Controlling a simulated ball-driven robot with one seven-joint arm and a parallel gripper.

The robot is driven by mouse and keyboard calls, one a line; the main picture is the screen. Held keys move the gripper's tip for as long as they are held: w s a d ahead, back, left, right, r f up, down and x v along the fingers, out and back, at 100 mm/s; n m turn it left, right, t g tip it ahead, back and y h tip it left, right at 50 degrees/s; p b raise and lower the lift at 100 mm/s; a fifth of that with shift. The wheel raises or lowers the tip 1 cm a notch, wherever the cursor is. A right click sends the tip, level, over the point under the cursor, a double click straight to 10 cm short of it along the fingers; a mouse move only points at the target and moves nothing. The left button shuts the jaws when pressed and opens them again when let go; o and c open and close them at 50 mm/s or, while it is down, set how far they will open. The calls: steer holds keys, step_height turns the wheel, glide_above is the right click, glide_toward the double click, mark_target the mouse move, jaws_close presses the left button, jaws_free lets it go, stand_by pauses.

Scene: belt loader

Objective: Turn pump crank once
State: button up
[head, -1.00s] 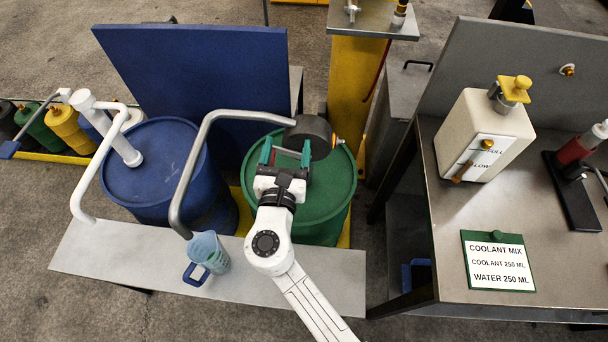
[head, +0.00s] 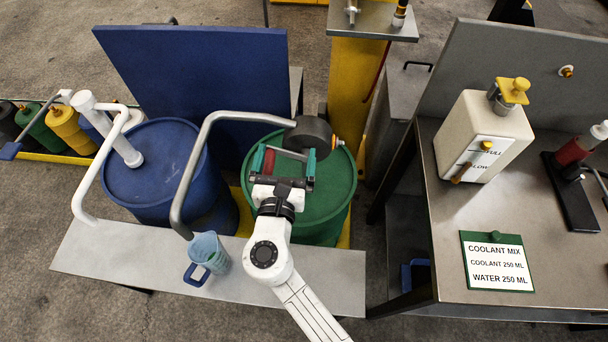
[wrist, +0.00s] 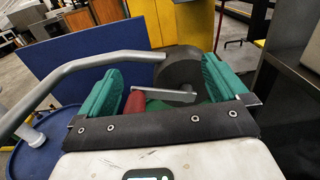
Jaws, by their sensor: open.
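The pump is a dark grey round housing (head: 309,135) on the green drum (head: 323,205), with a bent grey spout pipe (head: 200,135) reaching left and down. Its crank has a grey metal arm (wrist: 168,93) and a red handle (wrist: 134,103). My gripper (head: 284,166) is open over the green drum, its green-padded fingers apart. In the wrist view the red handle stands between the fingers, closer to the left finger; I cannot tell whether it touches. A blue measuring jug (head: 209,252) stands below the spout's end.
The jug is on a grey metal shelf (head: 120,257) in front of the drums. A blue drum (head: 150,180) with a white pipe stands left. A blue panel (head: 190,75) rises behind. A grey bench (head: 450,255) at right holds a white tank (head: 483,140) and a coolant mix sign (head: 497,262).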

steer(key=s+p, duration=0.2)
steer(key=s, duration=0.6)
steer(key=shift+s+a, duration=0.15)
steer(key=shift+s, duration=0.05)
stand_by(0.3)
